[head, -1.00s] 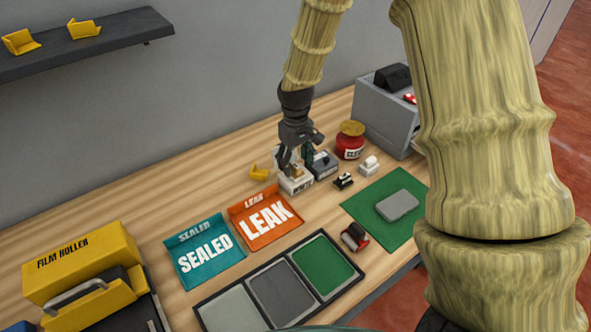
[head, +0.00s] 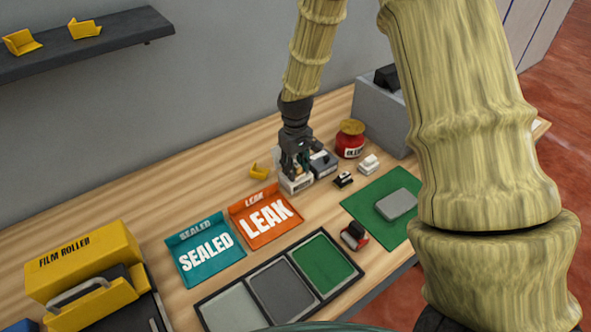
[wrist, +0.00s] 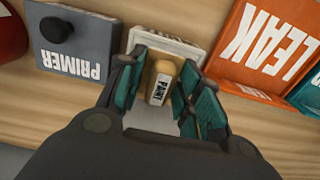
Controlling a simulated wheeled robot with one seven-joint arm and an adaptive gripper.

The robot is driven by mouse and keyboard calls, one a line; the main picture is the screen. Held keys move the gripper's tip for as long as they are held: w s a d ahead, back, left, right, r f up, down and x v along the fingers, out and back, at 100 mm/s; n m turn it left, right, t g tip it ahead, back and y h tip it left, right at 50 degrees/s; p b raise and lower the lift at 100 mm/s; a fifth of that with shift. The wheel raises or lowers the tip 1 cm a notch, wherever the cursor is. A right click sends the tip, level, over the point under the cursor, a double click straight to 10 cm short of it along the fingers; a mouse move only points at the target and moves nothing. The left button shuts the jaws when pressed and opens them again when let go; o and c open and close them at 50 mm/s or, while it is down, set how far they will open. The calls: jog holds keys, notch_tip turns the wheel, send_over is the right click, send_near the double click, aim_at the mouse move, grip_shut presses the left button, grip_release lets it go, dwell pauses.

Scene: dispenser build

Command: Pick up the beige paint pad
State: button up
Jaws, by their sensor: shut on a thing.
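The beige paint pad (wrist: 161,83), with a white label reading PAINT, shows between my fingers in the wrist view. My gripper (wrist: 157,76) is shut on it, one teal-padded finger on each side. The pad is at a white tray or box (wrist: 172,45); I cannot tell whether it still touches it. In the head view my gripper (head: 296,172) is down at this white box (head: 295,186), and the pad is mostly hidden by the fingers.
A grey PRIMER block (wrist: 75,40) with a dark knob stands close on one side. The orange LEAK bin (head: 266,220) and teal SEALED bin (head: 205,252) lie nearby. A red jar (head: 350,142) stands behind right. A green mat (head: 378,228) and three-part tray (head: 325,292) are in front.

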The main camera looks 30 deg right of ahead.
aim_at(296, 164)
jog(key=shift+r+b, duration=0.3)
jog(key=shift+r, duration=0.5)
notch_tip(296, 164, up, 2)
jog(key=shift+s+d+b, duration=0.1)
jog(key=shift+b, duration=0.2)
jog(key=s+d+b, duration=0.1)
jog(key=s+d, duration=0.3)
jog(key=s, duration=0.2)
jog(key=s+d+r+b, duration=0.1)
jog(key=s+d, duration=0.3)
jog(key=s, duration=0.3)
jog(key=shift+s+d+r, duration=0.15)
jog(key=shift+s+r, duration=0.05)
jog(key=o, duration=0.3)
jog(key=shift+c, duration=1.2)
jog(key=shift+s, duration=0.1)
